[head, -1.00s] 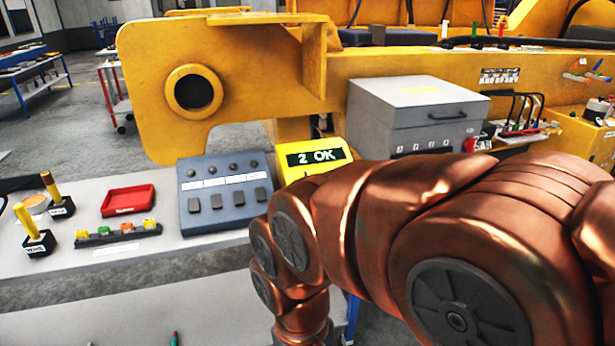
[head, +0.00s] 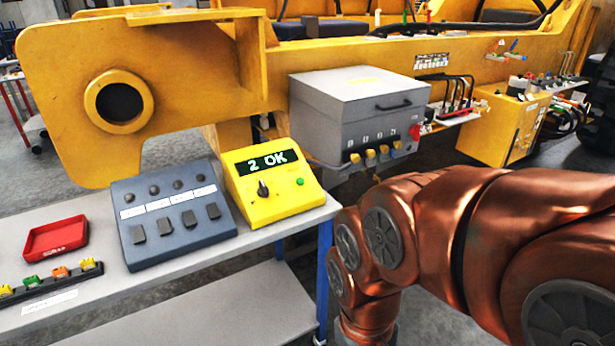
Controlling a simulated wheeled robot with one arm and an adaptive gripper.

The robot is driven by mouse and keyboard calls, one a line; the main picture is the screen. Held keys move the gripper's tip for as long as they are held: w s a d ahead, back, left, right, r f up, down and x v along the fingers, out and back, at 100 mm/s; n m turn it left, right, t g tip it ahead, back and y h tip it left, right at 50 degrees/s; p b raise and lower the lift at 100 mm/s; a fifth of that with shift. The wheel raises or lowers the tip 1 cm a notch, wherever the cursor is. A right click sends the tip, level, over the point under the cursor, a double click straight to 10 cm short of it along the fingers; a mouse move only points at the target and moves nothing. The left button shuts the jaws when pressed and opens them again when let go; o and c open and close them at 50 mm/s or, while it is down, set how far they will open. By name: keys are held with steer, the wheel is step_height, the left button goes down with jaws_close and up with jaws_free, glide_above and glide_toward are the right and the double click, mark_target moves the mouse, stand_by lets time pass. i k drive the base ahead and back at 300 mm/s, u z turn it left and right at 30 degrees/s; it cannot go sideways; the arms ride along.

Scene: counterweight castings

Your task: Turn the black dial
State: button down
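The black dial (head: 263,188) is a small knob on the sloping front of a yellow box (head: 285,207). The box stands at the right end of the grey bench, in the middle of the head view. Its dark display reads "2 OK" in pale green. A green button (head: 300,182) sits to the right of the dial. My copper-coloured arm is at the lower right, to the right of the box and apart from it. My gripper is outside the picture, below its lower edge.
A grey-blue panel (head: 173,212) with knobs and switches stands left of the yellow box. A red tray (head: 56,238) lies farther left on the bench (head: 205,263). A grey cabinet (head: 357,115) and large yellow casting (head: 60,75) stand behind.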

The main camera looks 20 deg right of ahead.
mark_target(263, 191)
steer(key=u, duration=1.4)
steer(key=i, duration=0.55)
steer(key=z, duration=0.95)
